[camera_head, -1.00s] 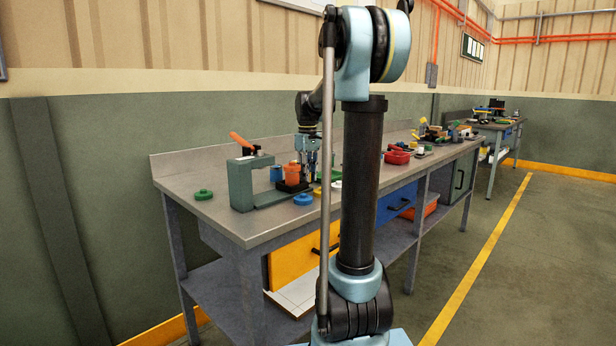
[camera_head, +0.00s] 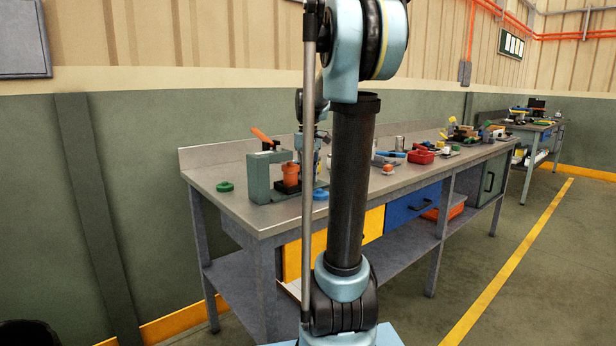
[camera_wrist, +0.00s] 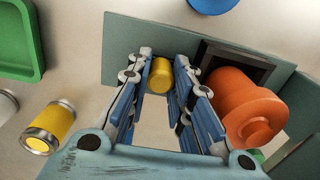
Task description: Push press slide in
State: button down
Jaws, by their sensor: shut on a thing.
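The press (camera_head: 257,178) is a grey-green frame with an orange lever (camera_head: 264,138), standing near the bench's left end. Its dark slide (camera_head: 287,188) carries an orange stepped cylinder (camera_head: 290,173), beside the press post. In the wrist view the orange cylinder (camera_wrist: 243,108) lies to the right of my fingers, in the dark slide (camera_wrist: 232,58) on the grey-green press base (camera_wrist: 125,45). My gripper (camera_wrist: 160,78) is shut on a yellow cylinder (camera_wrist: 160,72) between its blue fingertips. What the yellow cylinder joins is hidden. In the head view my arm hides much of the gripper.
The wrist view shows a green tray (camera_wrist: 20,40) and a yellow-and-metal cylinder (camera_wrist: 48,127) nearby.

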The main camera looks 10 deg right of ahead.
jog(key=c, duration=1.7)
grip_release()
jog(key=shift+w+a, duration=0.1)
jog(key=shift+r, duration=0.1)
notch_tip(320, 180, up, 12)
